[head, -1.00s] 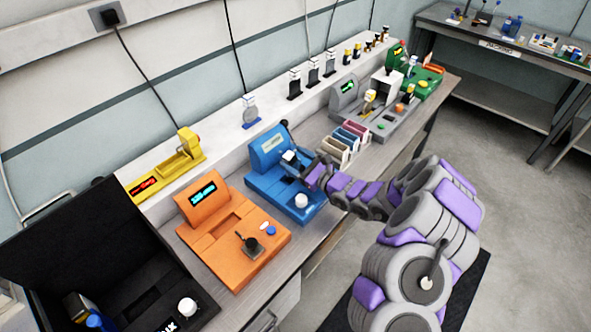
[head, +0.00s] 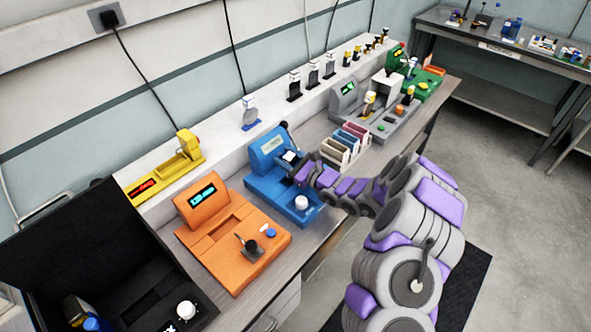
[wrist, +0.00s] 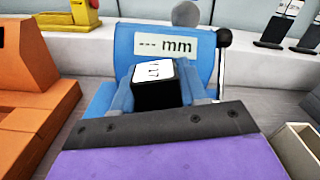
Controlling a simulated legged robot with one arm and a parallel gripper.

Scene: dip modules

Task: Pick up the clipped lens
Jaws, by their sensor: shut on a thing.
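My gripper (head: 298,168) is at the blue measuring device (head: 265,187), over its right side. It is shut on a small black block with a white labelled top (wrist: 155,77); the block also shows in the head view (head: 290,155). In the wrist view the block is in front of the device's "--- mm" display (wrist: 176,43). Its lower part is hidden, so I cannot tell whether it touches the device. A grey round disc with a white top (head: 250,118), perhaps the clipped lens, stands on the back shelf. It is apart from my gripper.
An orange device (head: 222,250) stands left of the blue one, with an open black case (head: 95,235) beyond. A rack of coloured slots (head: 345,145) and a grey device (head: 372,118) stand to the right. Several small items line the back shelf.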

